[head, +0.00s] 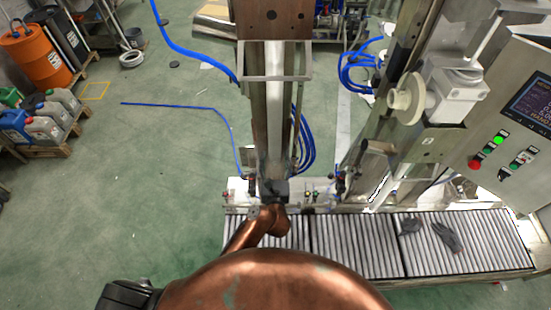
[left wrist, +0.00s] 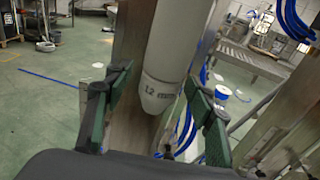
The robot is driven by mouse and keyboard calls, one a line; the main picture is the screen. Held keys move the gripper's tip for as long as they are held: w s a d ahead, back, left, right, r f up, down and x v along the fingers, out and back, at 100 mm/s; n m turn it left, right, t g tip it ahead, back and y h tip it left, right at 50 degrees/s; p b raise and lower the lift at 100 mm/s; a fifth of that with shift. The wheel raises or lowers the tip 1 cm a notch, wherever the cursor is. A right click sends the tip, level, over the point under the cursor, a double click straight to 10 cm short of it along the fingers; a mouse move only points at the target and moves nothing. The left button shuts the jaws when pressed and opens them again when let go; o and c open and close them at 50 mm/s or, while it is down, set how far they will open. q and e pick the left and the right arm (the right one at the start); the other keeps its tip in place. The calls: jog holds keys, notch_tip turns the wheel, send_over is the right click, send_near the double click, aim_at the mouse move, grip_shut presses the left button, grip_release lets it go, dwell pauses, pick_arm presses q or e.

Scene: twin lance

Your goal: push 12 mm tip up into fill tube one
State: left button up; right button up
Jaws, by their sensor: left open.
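In the left wrist view a pale grey-white tube (left wrist: 178,50) hangs down and narrows to a tip (left wrist: 160,95) with dark lettering that seems to read 12, the rest blurred. My left gripper (left wrist: 160,82) is open. Its two green-padded fingers stand on either side of the tip in the picture, with visible gaps; the depth between them is hard to judge. In the head view the tube (head: 274,90) runs down the tall column, and my dark left gripper (head: 271,188) is at its lower end, hiding the tip. My right gripper is not in view.
A roller conveyor (head: 358,247) runs below and to the right, with two dark gloves (head: 447,236) on it. A control panel (head: 505,130) stands at the right. Blue hoses (head: 302,140) hang beside the column. Drums (head: 38,56) and jerrycans (head: 45,125) stand far left; the floor between is mostly clear.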

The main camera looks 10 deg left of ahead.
pick_arm(q)
jog(key=shift+f, duration=0.1)
jog(key=v, duration=1.2)
